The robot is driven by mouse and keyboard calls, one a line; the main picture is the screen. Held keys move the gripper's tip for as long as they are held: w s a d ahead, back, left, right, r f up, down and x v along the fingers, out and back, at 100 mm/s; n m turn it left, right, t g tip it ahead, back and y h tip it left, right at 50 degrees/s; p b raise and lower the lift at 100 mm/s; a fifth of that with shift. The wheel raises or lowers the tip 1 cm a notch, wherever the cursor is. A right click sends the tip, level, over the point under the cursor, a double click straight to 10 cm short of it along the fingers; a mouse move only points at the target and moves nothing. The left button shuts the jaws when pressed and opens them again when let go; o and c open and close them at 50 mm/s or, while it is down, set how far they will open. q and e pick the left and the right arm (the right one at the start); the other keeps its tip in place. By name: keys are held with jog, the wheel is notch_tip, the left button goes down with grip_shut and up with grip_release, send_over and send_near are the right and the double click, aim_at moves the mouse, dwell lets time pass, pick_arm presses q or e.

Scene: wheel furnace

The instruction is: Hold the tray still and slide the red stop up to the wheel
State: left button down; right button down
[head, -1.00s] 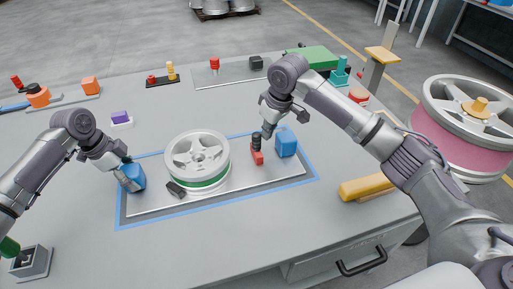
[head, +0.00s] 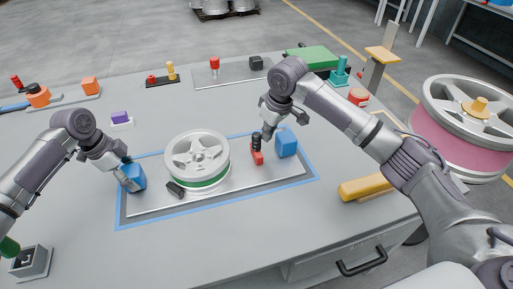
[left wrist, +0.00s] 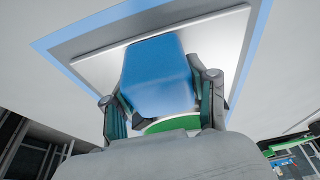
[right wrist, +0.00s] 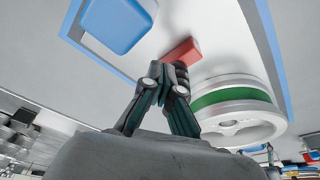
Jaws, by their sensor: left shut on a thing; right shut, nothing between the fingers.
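The wheel (head: 197,155), silver with a green band, lies flat on the tray (head: 226,198), which sits inside a blue-edged mat. It also shows in the right wrist view (right wrist: 238,105). My left gripper (head: 127,178) is shut on the blue block (head: 137,175) at the tray's left end; the block fills its fingers in the left wrist view (left wrist: 158,75). The red stop (head: 257,157), with a black ribbed knob, stands right of the wheel with a gap between. My right gripper (head: 266,133) is shut and empty, close by the knob. Whether it touches the knob I cannot tell.
A second blue block (head: 286,142) stands at the tray's right end, close beside the red stop. A small dark block (head: 176,189) is at the wheel's front left. A yellow bar (head: 366,187) lies at the right table edge.

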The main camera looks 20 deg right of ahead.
jog(key=shift+a, duration=0.15)
dwell(0.4)
pick_arm(q)
jog(key=shift+d, duration=0.25)
pick_arm(e)
jog(key=shift+a, duration=3.1)
pick_arm(q)
jog(key=shift+a, duration=0.1)
pick_arm(e)
jog(key=shift+d, duration=0.8)
pick_arm(q)
jog(key=shift+a, duration=0.2)
pick_arm(e)
jog(key=w+v, duration=0.1)
jog(key=v, duration=0.6)
jog(key=shift+w+a+r, duration=0.15)
jog(key=shift+w+a, duration=0.1)
jog(key=shift+a, duration=0.05)
pick_arm(q)
jog(key=shift+c, duration=1.2)
grip_release()
jog(key=shift+v, duration=3.75)
